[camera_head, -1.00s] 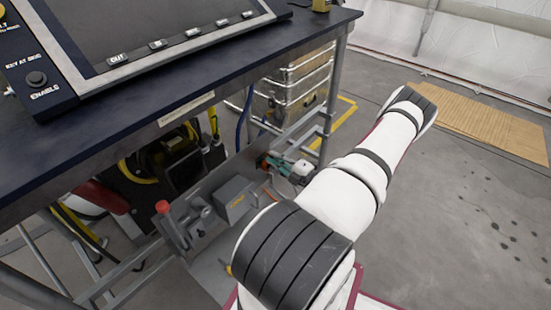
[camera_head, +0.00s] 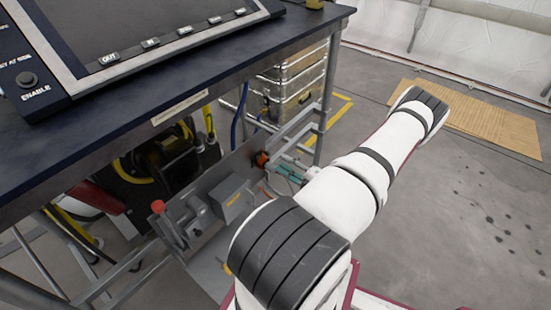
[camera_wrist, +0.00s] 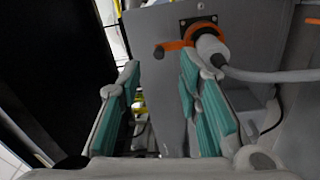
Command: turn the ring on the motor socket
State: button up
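The orange ring (camera_wrist: 198,27) sits around the motor socket on a grey panel, at the top of the wrist view. Its lever reaches left to a dark end (camera_wrist: 160,51). A white plug (camera_wrist: 210,47) with a thick grey cable is in the socket. In the head view the ring (camera_head: 262,160) is a small orange patch under the table. My gripper (camera_wrist: 159,72) is open, its two teal-padded fingers apart with nothing held between them. The lever end appears above the gap, beyond the fingertips; I see no clear contact. In the head view my gripper (camera_head: 281,169) is just right of the ring.
A table (camera_head: 130,110) with a control panel overhangs the socket area. A grey box (camera_head: 235,198) and a red knob (camera_head: 158,207) are left of my gripper. Metal cases (camera_head: 290,85) stand behind. Open floor lies to the right.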

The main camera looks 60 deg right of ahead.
jog(key=shift+v, duration=2.8)
